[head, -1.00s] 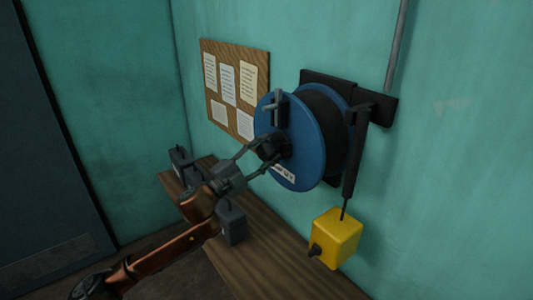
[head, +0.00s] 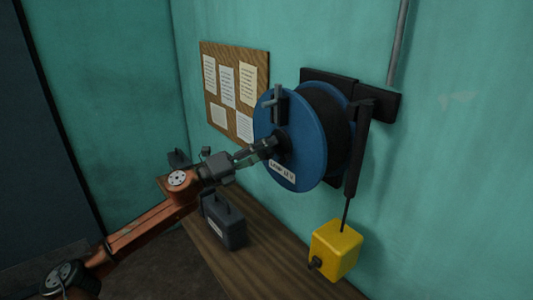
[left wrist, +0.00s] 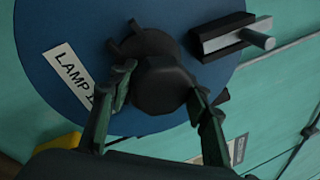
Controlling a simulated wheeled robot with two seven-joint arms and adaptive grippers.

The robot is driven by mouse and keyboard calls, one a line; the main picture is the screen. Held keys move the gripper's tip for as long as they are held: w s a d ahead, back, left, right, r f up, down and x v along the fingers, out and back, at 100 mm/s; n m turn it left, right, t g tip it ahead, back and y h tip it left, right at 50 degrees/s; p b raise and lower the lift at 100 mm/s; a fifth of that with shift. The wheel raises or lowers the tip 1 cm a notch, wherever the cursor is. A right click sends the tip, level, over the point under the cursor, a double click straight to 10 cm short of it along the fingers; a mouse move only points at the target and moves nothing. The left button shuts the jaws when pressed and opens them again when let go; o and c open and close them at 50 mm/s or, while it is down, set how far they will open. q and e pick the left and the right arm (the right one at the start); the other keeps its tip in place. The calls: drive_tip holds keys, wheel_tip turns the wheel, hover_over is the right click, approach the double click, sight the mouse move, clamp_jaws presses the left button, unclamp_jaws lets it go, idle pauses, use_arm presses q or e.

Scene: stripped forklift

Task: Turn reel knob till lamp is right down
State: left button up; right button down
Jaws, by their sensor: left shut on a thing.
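The blue reel (head: 303,165) is fixed to the wall, with a white lamp label (head: 282,172) on its face. Its dark round knob (head: 284,146) sits at the middle of the face; it also shows in the left wrist view (left wrist: 160,88). My left gripper (head: 268,146) is shut on the knob, one finger on each side in the left wrist view (left wrist: 163,90). The yellow lamp (head: 336,249) hangs below the reel on a short dark cable from a black arm, apart from the bench beneath. My right gripper is out of view.
A wooden bench (head: 255,262) runs along the wall below the reel. A dark box with a handle (head: 224,222) stands on it under my left arm. A pinboard with papers (head: 234,92) hangs left of the reel. A pale crank handle (left wrist: 262,38) sticks out from the reel.

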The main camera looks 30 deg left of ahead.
use_arm(q)
drive_tip(key=m, duration=0.2)
drive_tip(key=m+g+b, duration=0.1)
drive_tip(key=m, duration=0.1)
drive_tip(key=m+g+b, duration=0.1)
drive_tip(key=m, duration=0.1)
drive_tip(key=shift+f, duration=0.25)
drive_tip(key=m+b, duration=0.1)
drive_tip(key=m, duration=0.2)
drive_tip(key=shift+g, duration=0.4)
drive_tip(key=m, duration=0.2)
drive_tip(key=shift+m+g+b, duration=0.3)
drive_tip(key=shift+m+b, duration=0.05)
drive_tip(key=shift+m, duration=0.05)
drive_tip(key=m, duration=0.2)
drive_tip(key=m+y, duration=0.1)
drive_tip(key=m, duration=0.1)
drive_tip(key=shift+a+m+g+y, duration=0.1)
drive_tip(key=shift+m+g+y, duration=0.2)
drive_tip(key=shift+m, duration=0.1)
drive_tip(key=m+y, duration=0.1)
drive_tip(key=m, duration=0.2)
drive_tip(key=shift+m+y, duration=0.4)
drive_tip(key=o, duration=0.9)
drive_tip(key=shift+w, duration=0.1)
drive_tip(key=shift+a+r, duration=0.1)
drive_tip(key=shift+a, duration=0.05)
